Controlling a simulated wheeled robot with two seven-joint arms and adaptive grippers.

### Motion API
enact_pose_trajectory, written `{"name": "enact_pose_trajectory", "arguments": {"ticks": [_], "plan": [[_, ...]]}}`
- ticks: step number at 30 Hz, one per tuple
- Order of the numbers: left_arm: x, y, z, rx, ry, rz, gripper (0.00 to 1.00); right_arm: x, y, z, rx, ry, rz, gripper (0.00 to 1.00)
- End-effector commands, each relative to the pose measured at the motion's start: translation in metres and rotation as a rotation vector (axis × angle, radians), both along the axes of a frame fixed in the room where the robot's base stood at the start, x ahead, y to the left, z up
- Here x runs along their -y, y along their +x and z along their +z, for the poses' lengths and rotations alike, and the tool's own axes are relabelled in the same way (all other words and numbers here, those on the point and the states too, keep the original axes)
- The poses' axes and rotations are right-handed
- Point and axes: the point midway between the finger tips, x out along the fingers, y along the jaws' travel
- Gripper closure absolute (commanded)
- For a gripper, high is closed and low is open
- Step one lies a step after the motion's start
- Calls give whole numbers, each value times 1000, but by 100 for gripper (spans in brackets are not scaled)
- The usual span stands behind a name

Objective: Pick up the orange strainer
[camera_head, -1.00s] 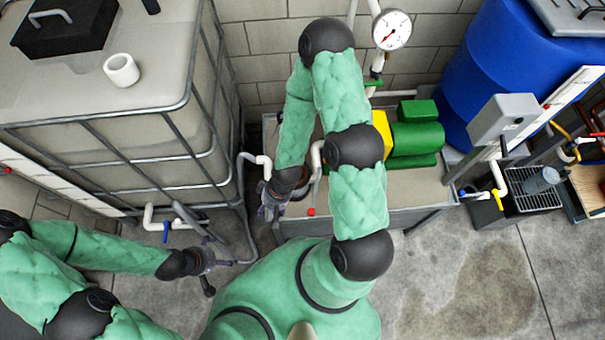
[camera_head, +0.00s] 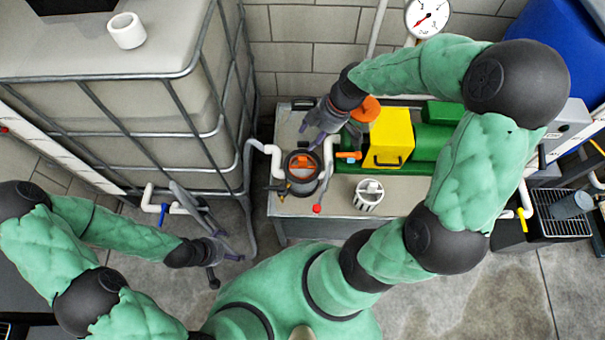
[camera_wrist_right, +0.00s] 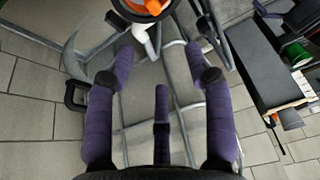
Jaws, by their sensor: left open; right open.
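An orange piece, seemingly the strainer (camera_head: 303,161), shows inside a round dark-rimmed housing (camera_head: 303,187) on the grey bench. Orange also shows at the top edge of the right wrist view (camera_wrist_right: 150,6), in a dark ring. My right gripper (camera_head: 312,136) is open and empty, just beyond and slightly right of the housing in the head view. Its purple fingers (camera_wrist_right: 160,55) stand apart with nothing between them. My left gripper (camera_head: 222,256) is open and empty, low at the left beside the tank.
A green pump (camera_head: 432,142) with a yellow box (camera_head: 390,137) stands right of the housing. An orange disc (camera_head: 368,108) shows beside my right wrist. A white slotted basket (camera_head: 369,196) stands on the bench (camera_head: 335,200). White pipes flank the housing. A caged tank (camera_head: 150,105) stands left.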

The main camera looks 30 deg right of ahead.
Motion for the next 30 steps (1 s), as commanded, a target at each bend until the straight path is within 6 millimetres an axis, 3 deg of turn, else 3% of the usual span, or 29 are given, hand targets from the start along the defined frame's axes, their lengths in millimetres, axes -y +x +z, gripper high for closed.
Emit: {"name": "enact_pose_trajectory", "arguments": {"ticks": [5,16,26,30], "plan": [[0,0,-8,0,0,0,0,2,-1,-9,11,-4,25,47],[0,0,-33,0,0,0,0,2,-1,-75,9,-3,23,47],[0,0,-40,0,0,0,0,-4,3,-95,12,-5,23,47],[0,0,-49,0,0,0,0,-11,7,-116,9,-3,23,47]]}}
